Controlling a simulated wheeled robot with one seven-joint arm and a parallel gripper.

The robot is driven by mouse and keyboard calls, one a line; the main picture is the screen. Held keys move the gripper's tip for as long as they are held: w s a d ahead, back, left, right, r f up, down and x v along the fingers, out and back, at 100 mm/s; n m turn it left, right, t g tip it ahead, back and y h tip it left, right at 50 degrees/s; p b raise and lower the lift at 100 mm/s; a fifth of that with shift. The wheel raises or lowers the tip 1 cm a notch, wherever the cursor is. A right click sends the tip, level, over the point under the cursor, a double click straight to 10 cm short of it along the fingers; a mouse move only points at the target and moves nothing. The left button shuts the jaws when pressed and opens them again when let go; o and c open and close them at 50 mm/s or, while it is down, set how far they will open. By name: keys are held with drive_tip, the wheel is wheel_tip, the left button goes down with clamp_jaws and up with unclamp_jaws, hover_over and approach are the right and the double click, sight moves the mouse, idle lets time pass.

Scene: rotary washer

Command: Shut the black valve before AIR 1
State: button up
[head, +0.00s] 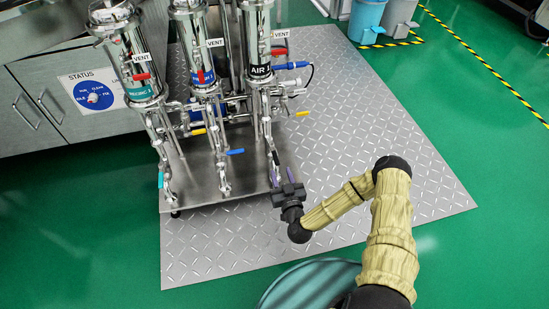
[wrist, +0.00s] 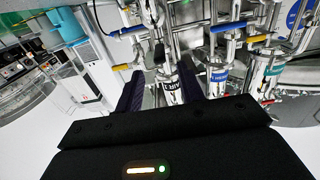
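The AIR 1 column (head: 258,45) is the rightmost of three steel filter columns in the head view, with a black AIR 1 label. A small black valve handle (head: 276,157) appears on the pipework low in front of it. My gripper (head: 283,176) is just below and in front of that handle, fingers pointing toward the pipes. A dark part (wrist: 159,53) shows beyond the fingertips. I cannot tell whether the fingers touch the handle.
Yellow levers (head: 303,113) (head: 198,131), a blue lever (head: 235,151) and red vent levers (head: 141,77) sit close by on the pipes. The columns stand on a steel base (head: 200,190). The metal floor plate (head: 370,130) to the right is clear. A cabinet (head: 45,105) stands left.

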sight(274, 151)
drive_tip(key=b+x, duration=0.4)
drive_tip(key=x, duration=0.4)
drive_tip(key=shift+w+a+f, duration=0.1)
drive_tip(key=shift+w+f, duration=0.1)
drive_tip(key=shift+w, duration=0.15)
drive_tip(key=shift+w+a+r, duration=0.15)
drive_tip(key=shift+w+r, duration=0.05)
drive_tip(key=shift+w, duration=0.35)
clamp_jaws()
